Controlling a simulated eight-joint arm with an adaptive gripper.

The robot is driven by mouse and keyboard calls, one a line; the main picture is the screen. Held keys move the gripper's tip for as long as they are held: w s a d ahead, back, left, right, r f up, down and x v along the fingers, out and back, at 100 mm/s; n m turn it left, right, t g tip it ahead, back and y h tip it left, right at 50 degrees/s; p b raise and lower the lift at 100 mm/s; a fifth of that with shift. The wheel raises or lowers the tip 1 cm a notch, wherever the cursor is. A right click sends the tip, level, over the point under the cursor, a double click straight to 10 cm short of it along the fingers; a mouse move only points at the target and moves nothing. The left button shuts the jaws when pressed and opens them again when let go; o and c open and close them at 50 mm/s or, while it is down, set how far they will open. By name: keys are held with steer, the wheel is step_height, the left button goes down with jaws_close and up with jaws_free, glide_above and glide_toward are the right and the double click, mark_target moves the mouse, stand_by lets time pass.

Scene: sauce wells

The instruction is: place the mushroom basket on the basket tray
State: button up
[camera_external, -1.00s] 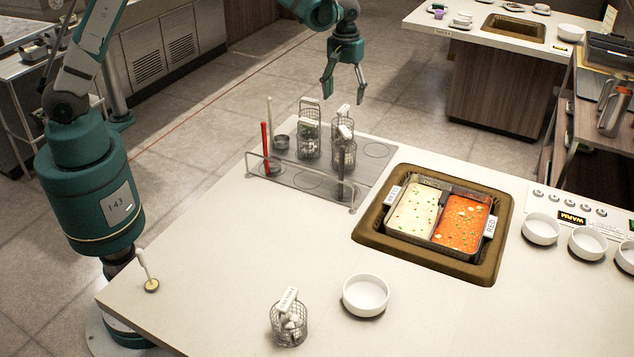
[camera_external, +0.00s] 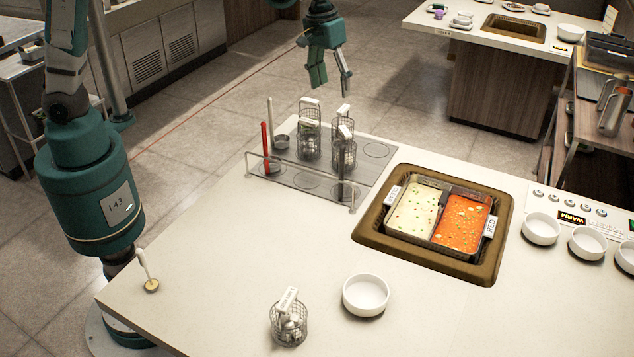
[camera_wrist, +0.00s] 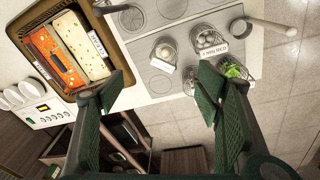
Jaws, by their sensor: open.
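A wire basket (camera_external: 289,326) with pale round pieces and a white label on its handle stands on the counter at the front; its label is too small to read, so I cannot confirm it is the mushroom basket. The grey basket tray (camera_external: 307,179) has round recesses. It holds several wire baskets and also shows in the wrist view (camera_wrist: 158,86). One basket there holds pale balls (camera_wrist: 204,37), and another has green leaves (camera_wrist: 233,70). My gripper (camera_external: 332,87) is open and empty, above and behind the tray; its two fingers show in the wrist view (camera_wrist: 165,88).
A sunken pot (camera_external: 370,225) with white and red soups sits right of the tray. A white bowl (camera_external: 366,293) stands beside the front basket. A low rail (camera_external: 300,182) edges the tray, and a red-handled utensil (camera_external: 265,146) stands upright there.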

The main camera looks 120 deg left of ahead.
steer(key=s+d+r+m+t, duration=0.1)
steer(key=s+d+r+m, duration=0.15)
steer(key=d, duration=0.65)
steer(key=s+d+r+m+t, duration=0.15)
steer(key=d+r, duration=0.25)
steer(key=d, duration=0.5)
steer(key=s+d+r+m, duration=0.2)
steer(key=d+r, duration=0.2)
steer(key=d, duration=0.5)
steer(key=s+d+f+m+t, duration=0.1)
steer(key=s+d+m, duration=0.3)
steer(key=s+d, duration=0.4)
steer(key=s+d+f+m+t+h, duration=0.1)
steer(key=s+d+m+t, duration=0.1)
steer(key=s+d, duration=0.5)
steer(key=d+m, duration=0.1)
steer(key=d, duration=0.4)
steer(key=shift+s+f+m, duration=0.25)
steer(key=shift+s+m, duration=0.15)
